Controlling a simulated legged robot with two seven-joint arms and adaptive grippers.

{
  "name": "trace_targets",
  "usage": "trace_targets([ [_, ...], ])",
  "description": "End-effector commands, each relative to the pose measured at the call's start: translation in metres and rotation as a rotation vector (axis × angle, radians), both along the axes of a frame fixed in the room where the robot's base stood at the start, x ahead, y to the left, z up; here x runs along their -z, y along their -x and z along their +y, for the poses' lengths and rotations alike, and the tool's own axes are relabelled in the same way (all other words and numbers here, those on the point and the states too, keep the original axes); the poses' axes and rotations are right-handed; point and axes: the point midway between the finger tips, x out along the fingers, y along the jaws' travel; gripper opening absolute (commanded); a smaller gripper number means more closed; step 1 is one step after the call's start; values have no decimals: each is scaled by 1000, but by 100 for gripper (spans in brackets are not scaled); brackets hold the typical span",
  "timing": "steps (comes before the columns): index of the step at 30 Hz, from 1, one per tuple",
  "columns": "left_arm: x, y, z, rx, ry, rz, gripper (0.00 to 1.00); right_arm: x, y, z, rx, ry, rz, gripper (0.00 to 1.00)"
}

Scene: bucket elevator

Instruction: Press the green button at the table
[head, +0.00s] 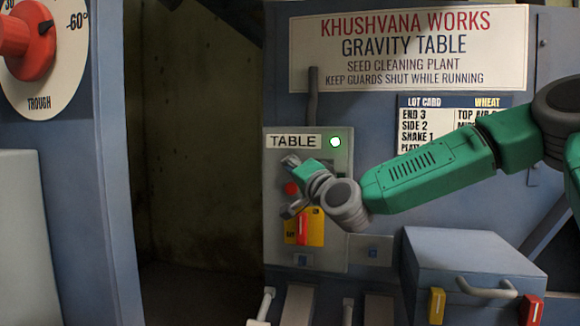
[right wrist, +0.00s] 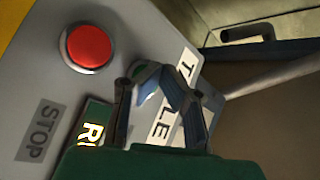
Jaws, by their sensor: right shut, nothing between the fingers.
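The control panel (head: 342,190) labelled TABLE carries a lit green lamp (head: 335,142) at its upper right. A red button (head: 291,188) sits below the label; it shows large in the right wrist view (right wrist: 87,47), near a STOP label (right wrist: 43,128). A green label (right wrist: 93,125), partly covered, shows beside my gripper. My right gripper (head: 290,161) is shut and empty, its fingertips at the panel face just under the TABLE label. In the right wrist view its fingertips (right wrist: 150,76) cover the spot where a green button could be; I cannot tell whether they touch it. My left gripper is out of view.
A yellow plate with a red switch (head: 303,231) is low on the panel. A grey-blue box (head: 470,250) with a handle stands at lower right. A red knob (head: 25,40) on a dial is at upper left. A dark open gap (head: 190,180) lies left of the panel.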

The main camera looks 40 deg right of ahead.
Motion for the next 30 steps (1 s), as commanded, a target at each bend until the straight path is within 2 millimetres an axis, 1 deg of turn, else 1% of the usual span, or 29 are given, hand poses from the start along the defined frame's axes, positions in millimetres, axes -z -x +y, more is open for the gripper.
trace_targets([
  [5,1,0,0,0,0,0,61,-1,3,2,2,0,-2,0],
  [12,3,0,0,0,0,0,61,0,11,12,1,-1,-1,0],
  [23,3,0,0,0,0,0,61,-1,13,15,0,0,-1,0],
  [30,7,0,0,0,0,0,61,0,27,32,-1,2,-1,0],
])
